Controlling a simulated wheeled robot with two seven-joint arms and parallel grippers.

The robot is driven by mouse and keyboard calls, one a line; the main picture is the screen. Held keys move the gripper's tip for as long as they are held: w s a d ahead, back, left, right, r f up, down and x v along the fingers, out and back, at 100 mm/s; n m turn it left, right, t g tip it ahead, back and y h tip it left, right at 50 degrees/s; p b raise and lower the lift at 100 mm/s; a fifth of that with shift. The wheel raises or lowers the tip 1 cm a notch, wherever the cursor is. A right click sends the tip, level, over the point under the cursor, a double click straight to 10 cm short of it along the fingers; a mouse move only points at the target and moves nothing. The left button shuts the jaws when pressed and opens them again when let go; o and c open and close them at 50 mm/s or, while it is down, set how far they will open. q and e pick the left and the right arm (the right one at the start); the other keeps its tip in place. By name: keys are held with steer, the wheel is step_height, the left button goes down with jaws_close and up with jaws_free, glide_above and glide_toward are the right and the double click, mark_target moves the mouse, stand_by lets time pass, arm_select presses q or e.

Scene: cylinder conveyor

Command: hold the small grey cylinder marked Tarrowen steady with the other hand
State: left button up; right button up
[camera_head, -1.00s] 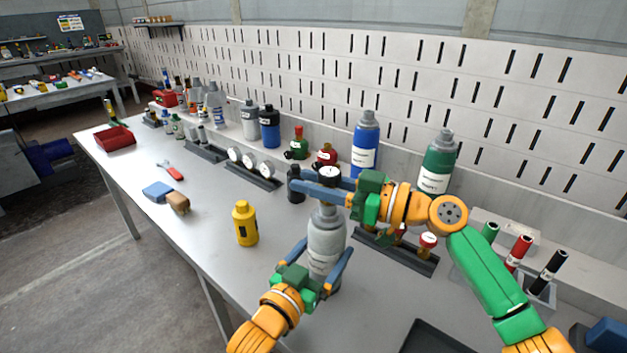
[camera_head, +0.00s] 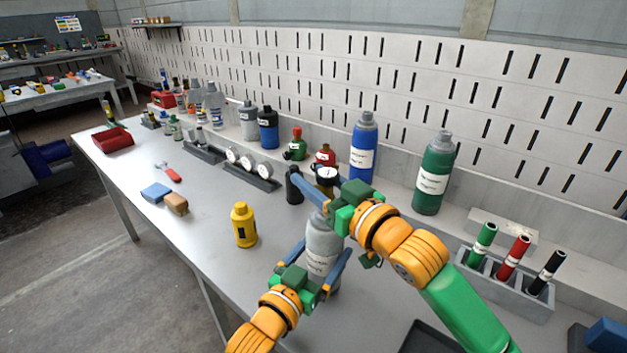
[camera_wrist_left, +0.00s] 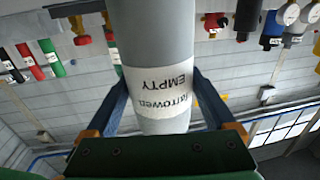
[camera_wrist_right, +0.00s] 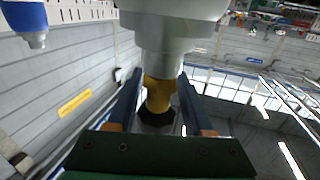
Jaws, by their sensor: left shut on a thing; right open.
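The grey cylinder (camera_head: 322,240) stands upright near the middle of the bench. Its white label reads Tarrowen and EMPTY in the left wrist view (camera_wrist_left: 155,50), upside down there. My left gripper (camera_head: 323,262) is shut on its body, one blue finger on each side. A brass fitting (camera_wrist_right: 158,95) with a dark end sits at the cylinder's neck in the right wrist view. A white dial (camera_head: 327,174) shows just above it in the head view. My right gripper (camera_wrist_right: 158,82) is open, its fingers either side of the brass fitting with gaps.
A blue cylinder (camera_head: 363,148) and a green cylinder (camera_head: 433,175) stand behind, near the wall. A black bottle (camera_head: 294,186) is close on the left, and a yellow bottle (camera_head: 244,226) further forward. A rack of coloured tubes (camera_head: 505,285) is at right. The bench's front left is fairly clear.

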steer(key=m+t+h, duration=0.2)
steer(key=h, duration=0.1)
steer(key=m+t+h, duration=0.1)
steer(key=m+h, duration=0.1)
steer(key=shift+w+d, duration=0.15)
steer(key=shift+d, duration=0.2)
steer(key=shift+w+d+m+t+h, duration=0.1)
steer(key=shift+d+m+t+h, duration=0.1)
steer(key=shift+m+h, duration=0.5)
steer(key=shift+w+d+m+t+h, duration=0.1)
steer(key=shift+d+m+h, duration=0.15)
steer(key=shift+h, duration=0.75)
steer(key=shift+c, duration=0.2)
jaws_close()
steer(key=shift+a, duration=0.1)
steer(key=n+y, duration=0.1)
steer(key=y, duration=0.1)
steer(key=n+g+y, duration=0.1)
steer(key=n+y, duration=0.1)
steer(key=n+g+y, duration=0.1)
steer(key=y, duration=0.1)
steer(key=shift+s+a, duration=0.15)
steer(key=shift+a, duration=0.2)
steer(key=shift+s+a+n+g+y, duration=0.15)
steer(key=shift+a+n+g+y, duration=0.1)
steer(key=shift+n+g+y, duration=0.8)
